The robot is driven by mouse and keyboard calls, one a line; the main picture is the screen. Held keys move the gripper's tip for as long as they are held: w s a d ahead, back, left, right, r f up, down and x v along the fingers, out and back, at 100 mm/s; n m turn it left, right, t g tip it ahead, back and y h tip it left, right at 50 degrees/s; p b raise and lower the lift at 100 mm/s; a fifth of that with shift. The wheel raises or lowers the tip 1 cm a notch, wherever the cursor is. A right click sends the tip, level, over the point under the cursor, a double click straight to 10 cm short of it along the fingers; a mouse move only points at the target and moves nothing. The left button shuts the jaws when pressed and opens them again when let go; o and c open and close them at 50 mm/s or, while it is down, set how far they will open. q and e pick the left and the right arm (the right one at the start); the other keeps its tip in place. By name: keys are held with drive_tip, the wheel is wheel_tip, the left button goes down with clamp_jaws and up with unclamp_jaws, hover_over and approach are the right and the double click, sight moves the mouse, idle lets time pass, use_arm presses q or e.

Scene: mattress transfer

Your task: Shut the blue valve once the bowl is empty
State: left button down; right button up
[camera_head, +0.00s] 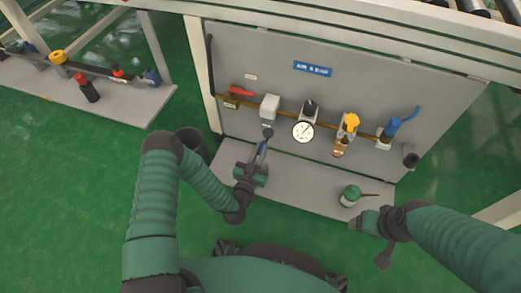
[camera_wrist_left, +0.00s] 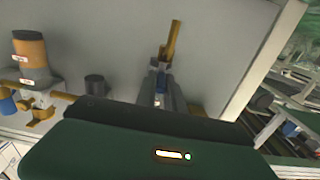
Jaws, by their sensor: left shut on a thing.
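My left gripper (camera_head: 264,146) is in front of the lower left of the grey panel, below a white box-shaped unit (camera_head: 270,107). It is shut on a small blue piece, which shows between the fingers in the left wrist view (camera_wrist_left: 158,99) and is mostly hidden. I cannot tell whether this piece is the blue valve's handle. Another blue valve handle (camera_head: 393,126) is at the right end of the panel's pipe, clear of both grippers. I cannot make out the bowl or its contents. My right gripper (camera_head: 366,220) is low at the right; its jaw opening is unclear.
A gauge (camera_head: 303,132), a yellow-topped fitting (camera_head: 350,123) and a red handle (camera_head: 241,91) are along the panel. A green can with a spout (camera_head: 350,194) stands on the grey base near my right gripper. A dark bin (camera_head: 191,143) is behind my left arm.

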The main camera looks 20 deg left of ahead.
use_arm(q)
drive_tip(key=shift+a+h, duration=0.1)
drive_tip(key=shift+h, duration=0.2)
drive_tip(key=shift+a+m+h+p, duration=0.25)
drive_tip(key=shift+m+h+p, duration=0.15)
drive_tip(key=shift+m+h, duration=0.6)
drive_tip(key=shift+w+a+f+m+g+h+b, duration=0.1)
drive_tip(key=shift+w+a+m+g+h+b, duration=0.7)
drive_tip(key=shift+m+g+h, duration=1.5)
drive_tip(key=shift+w+a+r+m+g+h+b, duration=0.15)
drive_tip(key=shift+m+g+h+b, duration=1.2)
drive_tip(key=shift+m+g+h, duration=0.9)
drive_tip(key=shift+w+a+f+m+g+h+b, duration=0.15)
drive_tip(key=shift+w+a+m+g+h+b, duration=0.65)
drive_tip(key=shift+m+g+h, duration=1.45)
drive_tip(key=shift+s+d+g+h, duration=0.3)
drive_tip(key=shift+s+h, duration=0.05)
drive_tip(key=shift+h, duration=0.05)
drive_tip(key=c, duration=1.4)
unclamp_jaws()
drive_tip(key=shift+c, duration=0.2)
